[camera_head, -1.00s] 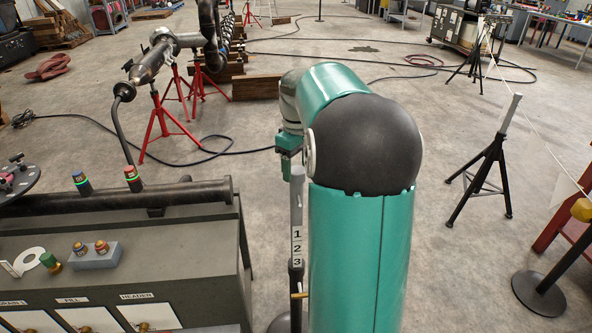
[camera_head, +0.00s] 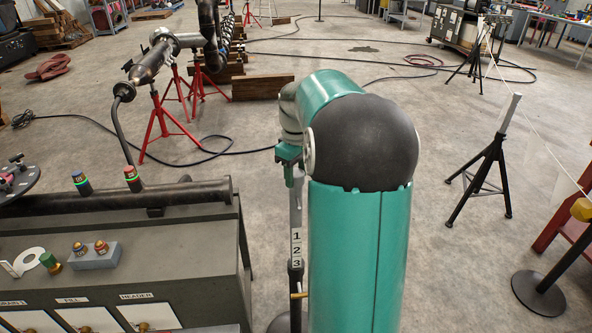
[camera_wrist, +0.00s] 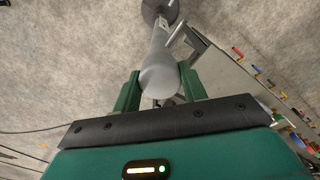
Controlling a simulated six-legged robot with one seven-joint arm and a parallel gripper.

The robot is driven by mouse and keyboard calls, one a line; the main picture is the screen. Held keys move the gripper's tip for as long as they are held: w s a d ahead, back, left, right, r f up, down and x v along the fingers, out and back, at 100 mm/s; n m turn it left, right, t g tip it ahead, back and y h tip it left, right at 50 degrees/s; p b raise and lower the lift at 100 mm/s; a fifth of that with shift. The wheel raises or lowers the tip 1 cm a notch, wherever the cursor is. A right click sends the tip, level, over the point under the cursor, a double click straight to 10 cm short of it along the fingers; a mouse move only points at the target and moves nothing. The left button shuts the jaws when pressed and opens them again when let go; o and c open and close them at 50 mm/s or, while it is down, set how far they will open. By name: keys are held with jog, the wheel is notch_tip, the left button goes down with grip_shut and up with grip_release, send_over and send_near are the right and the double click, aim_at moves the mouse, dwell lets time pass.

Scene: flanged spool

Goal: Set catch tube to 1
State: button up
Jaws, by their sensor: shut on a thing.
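The catch tube (camera_head: 296,218) is a slim grey upright tube on a stand, with a white strip marked 1, 2, 3 facing me. A small brass-coloured pin shows below the numbers. In the wrist view the tube's rounded grey top (camera_wrist: 160,74) sits between my two green fingers. My gripper (camera_wrist: 160,88) is shut on the tube near its upper end. In the head view my gripper (camera_head: 290,170) is at the tube's top, partly hidden by my arm. Which number the tube is set at cannot be told.
A grey console (camera_head: 120,260) with knobs and labelled panels stands close on the left. A black tripod stand (camera_head: 487,170) and a round-based post (camera_head: 540,293) are on the right. Red tripods (camera_head: 160,125) holding pipe stand behind left. Cables cross the open floor.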

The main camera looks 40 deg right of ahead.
aim_at(296, 209)
notch_tip(296, 209, down, 14)
jog(key=shift+r, duration=0.2)
jog(key=o, duration=1.4)
jog(key=shift+f, duration=0.1)
jog(key=shift+r, duration=0.25)
notch_tip(296, 209, up, 14)
jog(key=shift+f, duration=0.2)
